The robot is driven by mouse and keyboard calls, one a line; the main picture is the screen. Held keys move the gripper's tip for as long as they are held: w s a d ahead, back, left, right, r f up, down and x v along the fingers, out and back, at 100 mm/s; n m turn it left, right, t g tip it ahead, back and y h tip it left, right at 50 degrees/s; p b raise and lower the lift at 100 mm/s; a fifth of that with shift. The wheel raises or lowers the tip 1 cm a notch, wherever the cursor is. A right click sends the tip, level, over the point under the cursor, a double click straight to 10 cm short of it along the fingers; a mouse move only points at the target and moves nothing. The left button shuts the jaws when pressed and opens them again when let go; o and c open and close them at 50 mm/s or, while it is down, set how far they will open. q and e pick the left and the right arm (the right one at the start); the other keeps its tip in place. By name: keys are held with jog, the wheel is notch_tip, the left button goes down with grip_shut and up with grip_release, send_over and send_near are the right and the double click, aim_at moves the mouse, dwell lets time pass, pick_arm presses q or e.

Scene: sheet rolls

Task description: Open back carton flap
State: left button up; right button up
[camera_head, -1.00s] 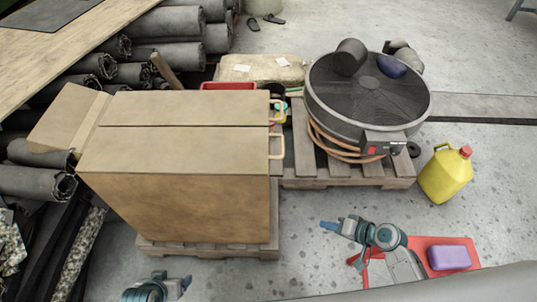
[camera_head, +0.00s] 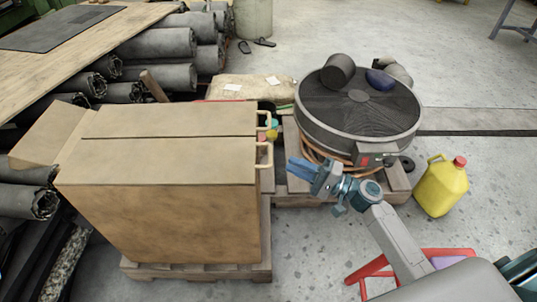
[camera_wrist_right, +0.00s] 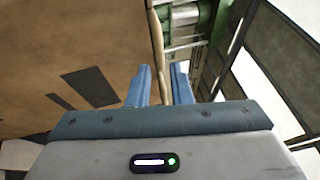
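The large brown carton (camera_head: 165,215) stands on a pallet. Its back flap (camera_head: 175,120) lies flat over the top, with a pale handle (camera_head: 267,120) at its right end. The front flap (camera_head: 160,160) also lies flat and has a handle (camera_head: 268,157). A flap at the left end (camera_head: 47,135) sticks outward. My right gripper (camera_head: 291,168) is just right of the front handle and appears apart from it. In the wrist view its blue fingers (camera_wrist_right: 160,85) are apart, with a tan strip showing between them. My left gripper is not in view.
A round black-topped machine (camera_head: 358,105) stands on a pallet right of the carton. A yellow jug (camera_head: 441,187) is on the floor farther right. A red stand (camera_head: 370,270) is near my right arm. Dark rolls (camera_head: 160,45) are stacked behind and left.

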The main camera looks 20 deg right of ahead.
aim_at(270, 154)
jog(key=p+x, duration=0.1)
jog(key=x, duration=0.6)
jog(key=shift+w+a, duration=0.25)
jog(key=shift+a, duration=0.05)
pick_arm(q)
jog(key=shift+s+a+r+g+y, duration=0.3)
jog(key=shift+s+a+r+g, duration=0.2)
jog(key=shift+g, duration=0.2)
pick_arm(e)
grip_shut()
